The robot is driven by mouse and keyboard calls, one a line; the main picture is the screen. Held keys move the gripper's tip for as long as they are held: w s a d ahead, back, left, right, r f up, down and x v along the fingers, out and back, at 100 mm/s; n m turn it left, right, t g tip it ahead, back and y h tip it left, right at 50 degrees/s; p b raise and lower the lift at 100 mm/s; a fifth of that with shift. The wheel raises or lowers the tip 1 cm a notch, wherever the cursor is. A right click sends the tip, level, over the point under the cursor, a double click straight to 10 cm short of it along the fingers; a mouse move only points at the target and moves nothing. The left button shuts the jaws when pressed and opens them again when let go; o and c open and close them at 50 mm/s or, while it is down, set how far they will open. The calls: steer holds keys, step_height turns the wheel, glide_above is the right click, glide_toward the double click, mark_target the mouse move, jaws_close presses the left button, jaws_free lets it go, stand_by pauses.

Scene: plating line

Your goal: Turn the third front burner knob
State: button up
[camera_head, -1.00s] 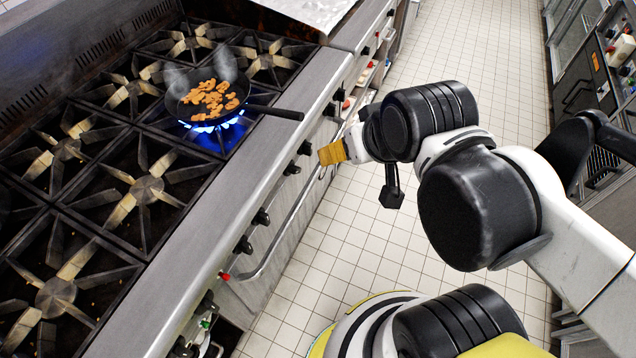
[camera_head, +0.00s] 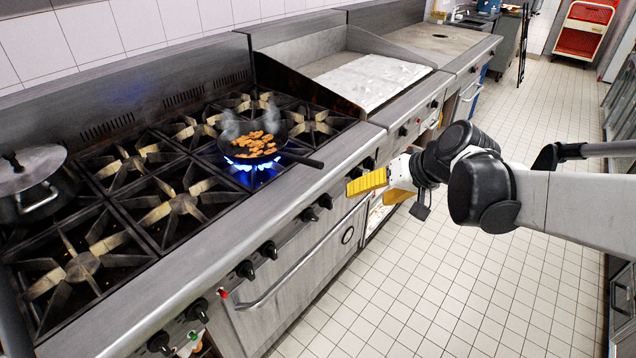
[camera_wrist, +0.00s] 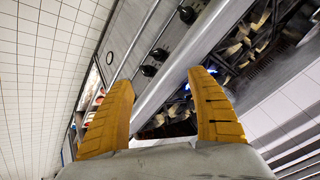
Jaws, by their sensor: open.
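Black burner knobs line the steel front of the range in the head view. One pair has a nearer knob (camera_head: 309,214) and a farther knob (camera_head: 325,201); another pair (camera_head: 256,260) is nearer the camera, with more knobs (camera_head: 197,310) at lower left. I cannot tell which counts as third. My gripper (camera_head: 368,190) is open and empty, with yellow fingers apart, to the right of the farther pair and clear of the front panel. In the wrist view, my gripper (camera_wrist: 160,80) has knobs (camera_wrist: 159,54) beyond and between its fingertips, not touching them.
A pan (camera_head: 252,146) with browned food smokes over a blue flame, its handle (camera_head: 300,158) reaching over the front ledge. An oven handle bar (camera_head: 290,268) runs below the knobs. A lidded pot (camera_head: 38,190) stands at left. The tiled floor (camera_head: 440,290) is clear at right.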

steer(key=w+a+f+n+y+b, duration=0.1)
steer(key=w+a+f+y+b, duration=0.2)
steer(key=w+f, duration=0.75)
steer(key=n+y, duration=0.2)
steer(key=y, duration=0.3)
glide_toward(316, 219)
steer(key=b+x, duration=0.4)
steer(key=x, duration=0.6)
steer(key=shift+a, duration=0.2)
steer(key=shift+w+a, duration=0.2)
steer(key=shift+a, duration=0.2)
steer(key=c, duration=1.2)
